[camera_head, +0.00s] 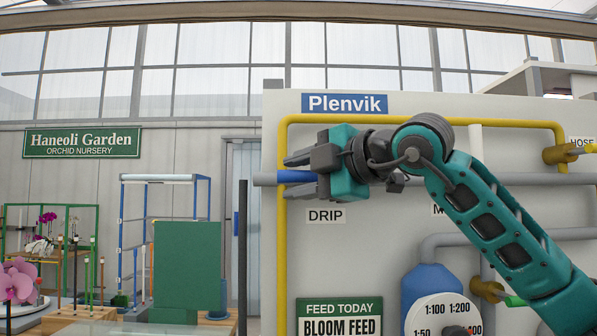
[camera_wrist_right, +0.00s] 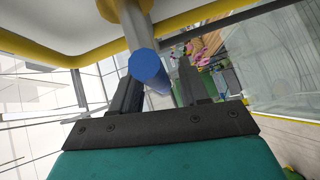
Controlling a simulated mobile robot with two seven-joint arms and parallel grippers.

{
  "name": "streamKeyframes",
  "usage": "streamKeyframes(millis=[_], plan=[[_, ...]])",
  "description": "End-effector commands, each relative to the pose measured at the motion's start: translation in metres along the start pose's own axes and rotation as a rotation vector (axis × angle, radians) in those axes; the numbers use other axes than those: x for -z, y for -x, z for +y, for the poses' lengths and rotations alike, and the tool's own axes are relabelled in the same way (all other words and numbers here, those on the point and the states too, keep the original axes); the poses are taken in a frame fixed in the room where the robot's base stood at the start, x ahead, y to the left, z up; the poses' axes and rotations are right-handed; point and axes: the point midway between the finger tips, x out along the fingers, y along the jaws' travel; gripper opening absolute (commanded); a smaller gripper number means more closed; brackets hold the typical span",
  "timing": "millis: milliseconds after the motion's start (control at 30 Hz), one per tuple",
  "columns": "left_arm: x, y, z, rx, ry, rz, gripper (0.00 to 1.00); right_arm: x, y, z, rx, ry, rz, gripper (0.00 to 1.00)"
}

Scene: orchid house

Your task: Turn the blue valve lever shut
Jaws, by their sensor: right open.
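The blue valve lever (camera_head: 295,177) shows in the head view just above the DRIP label, in front of the panel's grey pipe. My right gripper (camera_head: 284,176) is open, with one finger above the lever and one below it. The gripper's body hides part of the lever. In the right wrist view, the lever's round blue end (camera_wrist_right: 146,65) lies between the two dark, spread fingers of my right gripper (camera_wrist_right: 158,70), nearer the left finger. I cannot tell whether a finger touches it. My left gripper is in neither view.
The white Plenvik panel (camera_head: 384,222) carries a yellow pipe (camera_head: 281,250) and a grey pipe (camera_head: 264,179). A blue tank (camera_head: 431,280) with a dial and a bloom feed sign (camera_head: 339,309) sit below. A green board (camera_head: 186,262) stands at left.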

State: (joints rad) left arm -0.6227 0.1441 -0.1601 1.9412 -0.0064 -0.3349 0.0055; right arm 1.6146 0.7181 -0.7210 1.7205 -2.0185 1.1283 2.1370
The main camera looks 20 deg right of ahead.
Motion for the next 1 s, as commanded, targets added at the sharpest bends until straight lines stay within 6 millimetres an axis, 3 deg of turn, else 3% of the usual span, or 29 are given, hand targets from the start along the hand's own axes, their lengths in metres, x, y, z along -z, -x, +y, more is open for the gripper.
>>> streamKeyframes(millis=[300,767,1000], plan=[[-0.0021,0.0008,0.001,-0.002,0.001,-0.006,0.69,0.0001,-0.003,-0.0004,0.0,0.0,0.001,0.45],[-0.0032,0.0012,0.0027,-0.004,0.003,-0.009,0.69,0.0,-0.0027,-0.0005,0.001,0.0,0.0,0.01],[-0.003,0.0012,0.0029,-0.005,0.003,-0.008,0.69,0.0,-0.0027,-0.0007,0.001,0.0,0.0,0.0]])
